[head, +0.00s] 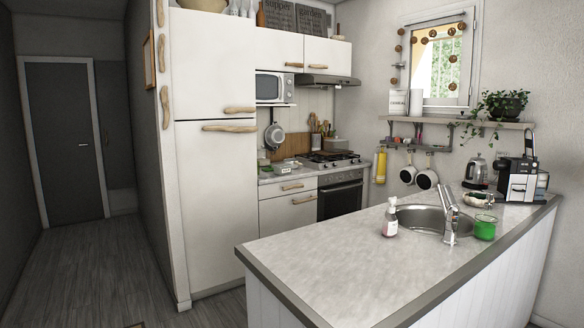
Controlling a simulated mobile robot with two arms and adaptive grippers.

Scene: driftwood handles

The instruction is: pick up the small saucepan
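A small round grey metal pan (274,135), which looks like the small saucepan, hangs on the back wall above the counter, left of the stove. It hangs upright with its handle upward. It is far off and small, so its depth is hard to tell. Neither of my grippers is in view.
A peninsula counter (330,268) with a sink (422,218), soap bottle (390,218), green glass (485,227), kettle (476,172) and coffee machine (520,178) stands between me and the stove (335,160). A tall white fridge (215,210) is left. Open floor (95,270) lies farther left.

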